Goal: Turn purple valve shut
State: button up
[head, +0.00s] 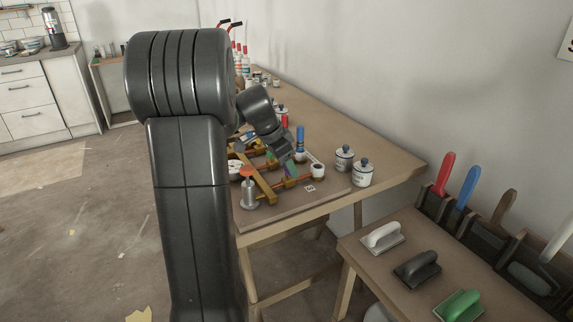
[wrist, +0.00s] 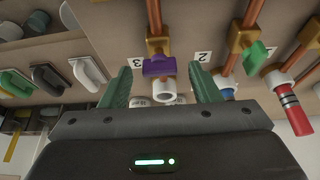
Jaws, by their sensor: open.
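The purple valve handle (wrist: 159,66) sits on a copper pipe with brass fittings (wrist: 155,20), beside a label marked 3 (wrist: 135,62). The handle looks crosswise to its pipe. A white-rimmed pipe end (wrist: 165,83) is just below it in the wrist view. My gripper (wrist: 159,68) is open, its two green fingers apart on either side of the handle; I see no contact. In the head view my gripper (head: 288,165) is low over the pipe board (head: 330,188), and the purple handle is hard to make out there.
A green valve handle (wrist: 255,57) sits on a neighbouring pipe to the right, with a red striped piece (wrist: 293,108) beyond it. White lidded jars (head: 362,173) stand right of the board. A lower table with trowels (head: 381,237) stands in front at right.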

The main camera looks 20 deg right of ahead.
jog(key=p+v, duration=0.1)
jog(key=v, duration=1.2)
jog(key=shift+r+p, duration=0.25)
jog(key=shift+p, duration=0.1)
jog(key=b+x, duration=0.1)
jog(key=x, duration=1.2)
jog(key=shift+f+b, duration=0.35)
jog(key=shift+f, duration=0.05)
jog(key=shift+r, duration=0.1)
